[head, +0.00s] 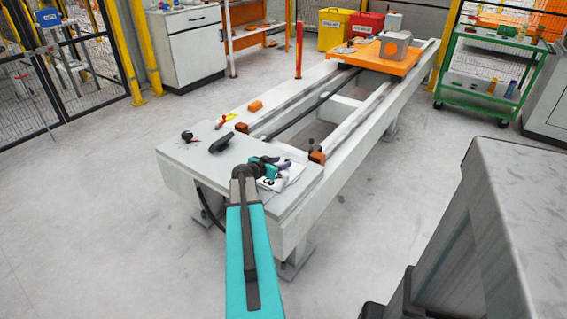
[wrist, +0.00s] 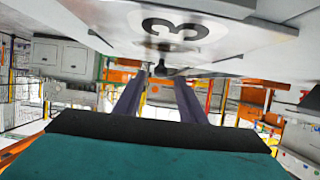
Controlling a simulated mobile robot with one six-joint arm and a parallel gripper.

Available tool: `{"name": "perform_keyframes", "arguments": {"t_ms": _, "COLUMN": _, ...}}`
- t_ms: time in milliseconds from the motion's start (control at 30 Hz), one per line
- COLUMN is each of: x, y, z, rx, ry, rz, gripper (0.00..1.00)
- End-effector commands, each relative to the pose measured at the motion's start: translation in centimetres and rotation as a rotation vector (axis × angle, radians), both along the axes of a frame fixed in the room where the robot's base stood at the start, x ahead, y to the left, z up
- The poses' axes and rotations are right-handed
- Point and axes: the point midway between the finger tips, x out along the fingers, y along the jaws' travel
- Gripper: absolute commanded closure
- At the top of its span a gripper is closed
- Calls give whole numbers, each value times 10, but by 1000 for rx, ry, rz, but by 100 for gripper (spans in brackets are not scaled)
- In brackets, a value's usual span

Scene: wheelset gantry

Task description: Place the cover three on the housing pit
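The cover three is a pale plate marked with a black 3. It lies at the near end of the long bench in the head view (head: 291,174), partly hidden by my gripper, and fills the top of the wrist view (wrist: 225,45). A small dark knob (wrist: 162,71) stands on it. My gripper (wrist: 162,75) is open, its two fingers on either side of the knob with gaps visible. In the head view my gripper (head: 268,166) is right at the cover. A grey housing (head: 392,47) sits on an orange plate (head: 365,56) at the bench's far end; its pit cannot be made out.
The long pale bench (head: 190,160) has two rails. Dark tools (head: 221,142) and small orange blocks (head: 255,106) lie near its front. A red post (head: 299,50) rises beside it. A green trolley (head: 490,85) stands at the right. Floor is clear on the left.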

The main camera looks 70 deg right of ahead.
Motion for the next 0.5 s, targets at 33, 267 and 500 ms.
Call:
{"name": "perform_keyframes", "arguments": {"t_ms": 33, "x": 1, "y": 8, "z": 3, "rx": 0, "ry": -1, "rz": 2, "gripper": 63}}
{"name": "perform_keyframes", "arguments": {"t_ms": 267, "x": 7, "y": 33, "z": 13, "rx": 1, "ry": -1, "rz": 2, "gripper": 63}}
{"name": "perform_keyframes", "arguments": {"t_ms": 500, "x": 15, "y": 59, "z": 25, "rx": 0, "ry": -1, "rz": 2, "gripper": 63}}
